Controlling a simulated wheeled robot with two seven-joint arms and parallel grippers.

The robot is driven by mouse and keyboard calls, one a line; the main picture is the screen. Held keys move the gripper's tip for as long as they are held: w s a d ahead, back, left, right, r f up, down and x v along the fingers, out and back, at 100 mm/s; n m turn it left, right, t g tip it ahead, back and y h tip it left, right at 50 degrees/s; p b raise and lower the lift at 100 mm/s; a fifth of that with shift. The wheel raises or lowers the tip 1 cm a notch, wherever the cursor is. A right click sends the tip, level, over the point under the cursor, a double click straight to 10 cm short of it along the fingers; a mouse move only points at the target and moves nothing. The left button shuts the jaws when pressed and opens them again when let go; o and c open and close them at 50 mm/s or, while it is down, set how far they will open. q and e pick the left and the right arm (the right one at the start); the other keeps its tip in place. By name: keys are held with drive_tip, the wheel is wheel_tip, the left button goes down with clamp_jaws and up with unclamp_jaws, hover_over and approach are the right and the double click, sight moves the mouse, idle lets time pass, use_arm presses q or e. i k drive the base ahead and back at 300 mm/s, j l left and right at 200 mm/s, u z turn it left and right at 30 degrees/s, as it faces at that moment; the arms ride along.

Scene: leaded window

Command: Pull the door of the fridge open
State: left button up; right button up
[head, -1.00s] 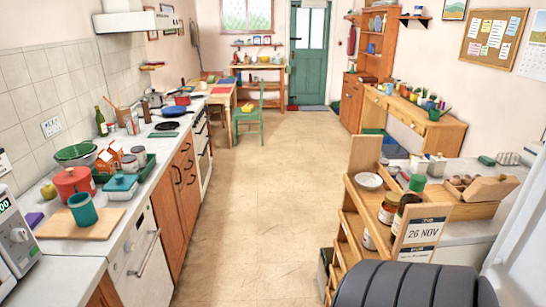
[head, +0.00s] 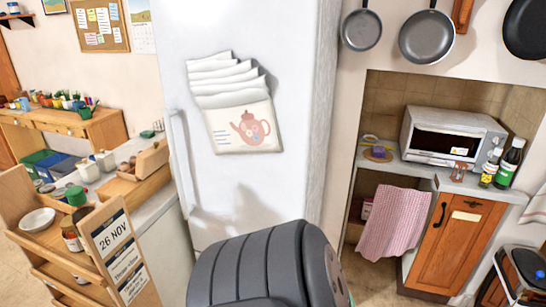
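The white fridge (head: 295,110) stands upright in the middle of the head view. Its door (head: 228,185) faces me and looks shut. A long vertical white handle (head: 181,160) runs down the door's left edge. A paper holder with a teapot picture (head: 242,128) hangs on the door. A dark ribbed link of my own arm covers the bottom of the view and hides the fridge's lower part. Neither of my grippers shows, and nothing is seen touching the handle.
A wooden shelf cart (head: 50,240) with jars and a 26 NOV sign stands left of the fridge, near the handle side. A counter (head: 150,225) runs between them. On the right are a toaster oven (head: 450,135), a wooden cabinet (head: 455,245) and hanging pans (head: 427,36).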

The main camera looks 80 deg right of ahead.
sight(227, 196)
drive_tip(key=z, duration=2.05)
